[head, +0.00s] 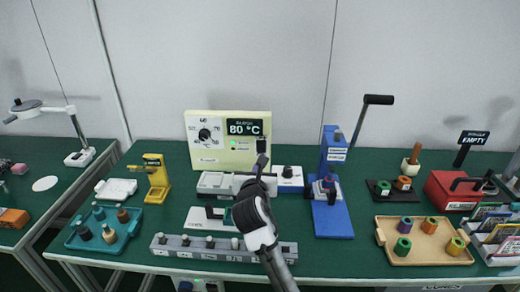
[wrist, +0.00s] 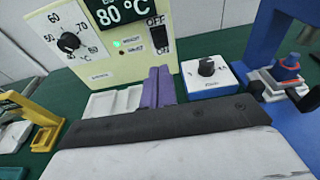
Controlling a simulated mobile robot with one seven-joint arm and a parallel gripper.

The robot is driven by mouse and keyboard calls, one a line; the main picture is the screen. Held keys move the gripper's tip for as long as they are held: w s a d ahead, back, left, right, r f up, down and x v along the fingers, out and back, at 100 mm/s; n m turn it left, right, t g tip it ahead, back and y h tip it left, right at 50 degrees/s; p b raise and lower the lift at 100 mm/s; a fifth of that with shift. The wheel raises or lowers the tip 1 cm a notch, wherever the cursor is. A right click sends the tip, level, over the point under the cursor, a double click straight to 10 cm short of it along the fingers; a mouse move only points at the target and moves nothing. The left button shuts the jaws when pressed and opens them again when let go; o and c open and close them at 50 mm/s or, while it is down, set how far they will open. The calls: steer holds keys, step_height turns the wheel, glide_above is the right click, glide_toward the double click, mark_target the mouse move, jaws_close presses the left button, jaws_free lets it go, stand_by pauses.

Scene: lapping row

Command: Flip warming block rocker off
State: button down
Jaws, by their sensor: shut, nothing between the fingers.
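The warming block controller (head: 222,158) is a cream box at the back of the bench with a dial and a display reading 80 °C; it also fills the upper left of the wrist view (wrist: 105,70). Its black rocker (wrist: 159,38) is on the right of the front face, with OFF printed above it. A green lamp (wrist: 117,43) is lit left of the rocker. My gripper (wrist: 159,75) is shut and empty, its purple fingers pointing at the box just below the rocker. I cannot tell if they touch it. In the head view my arm partly covers the rocker area.
A blue-and-white knob unit (wrist: 208,75) stands right of my fingers, and a blue press (head: 333,220) with a lever is further right. A yellow stand (head: 155,180) is left. A grey rack (head: 200,254) lies at the front.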

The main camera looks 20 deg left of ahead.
steer(key=p, duration=0.3)
glide_toward(261, 145)
steer(key=x, duration=0.5)
steer(key=shift+s+f, duration=0.1)
steer(key=shift+f, duration=0.15)
steer(key=shift+x, duration=0.85)
steer(key=shift+r, duration=0.15)
steer(key=shift+w+a+r+p, duration=0.1)
steer(key=shift+w+r+p, duration=0.2)
steer(key=shift+w+p, duration=0.1)
steer(key=shift+f, duration=0.15)
steer(key=shift+s, duration=0.1)
